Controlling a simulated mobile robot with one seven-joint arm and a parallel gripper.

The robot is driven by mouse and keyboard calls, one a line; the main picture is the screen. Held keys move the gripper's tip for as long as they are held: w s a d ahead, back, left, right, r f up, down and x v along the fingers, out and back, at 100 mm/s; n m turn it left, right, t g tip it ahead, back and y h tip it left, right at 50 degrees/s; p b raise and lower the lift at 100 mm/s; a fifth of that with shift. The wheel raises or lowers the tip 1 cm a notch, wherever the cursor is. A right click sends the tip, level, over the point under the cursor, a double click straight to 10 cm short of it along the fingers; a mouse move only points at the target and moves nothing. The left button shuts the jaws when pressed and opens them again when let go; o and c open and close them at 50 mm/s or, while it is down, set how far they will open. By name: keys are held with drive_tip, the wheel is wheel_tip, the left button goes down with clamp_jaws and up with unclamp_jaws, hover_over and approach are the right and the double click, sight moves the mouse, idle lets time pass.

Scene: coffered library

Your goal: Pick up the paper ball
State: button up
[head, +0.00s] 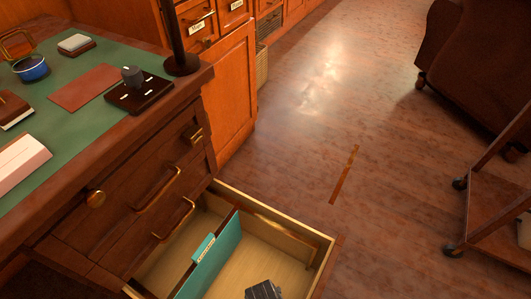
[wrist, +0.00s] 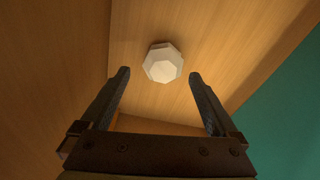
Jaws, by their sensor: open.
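The paper ball (wrist: 162,61) is a white faceted lump in the wrist view. It lies on the light wooden bottom of the open drawer (head: 262,237). My gripper (wrist: 158,74) is open and empty, with one finger on each side of the ball in the picture. The ball shows at and just beyond the fingertips, and neither finger appears to touch it. I cannot tell the exact height between them. The ball does not show in the head view, where a dark part, likely of my arm, cuts the bottom edge over the drawer.
A teal divider (head: 212,259) stands in the drawer and shows at the right of the wrist view (wrist: 290,115). The drawer's walls surround the space. The desk (head: 150,175) above holds several items. A wheeled cart (head: 500,215) stands at right; floor between is open.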

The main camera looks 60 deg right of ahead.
drive_tip(key=f+b, duration=0.2)
drive_tip(key=f, duration=0.1)
drive_tip(key=f+b, duration=0.1)
drive_tip(key=shift+w+d+f+b, duration=0.3)
drive_tip(key=shift+w+f, duration=0.05)
drive_tip(key=shift+r, duration=0.1)
drive_tip(key=c, duration=1.4)
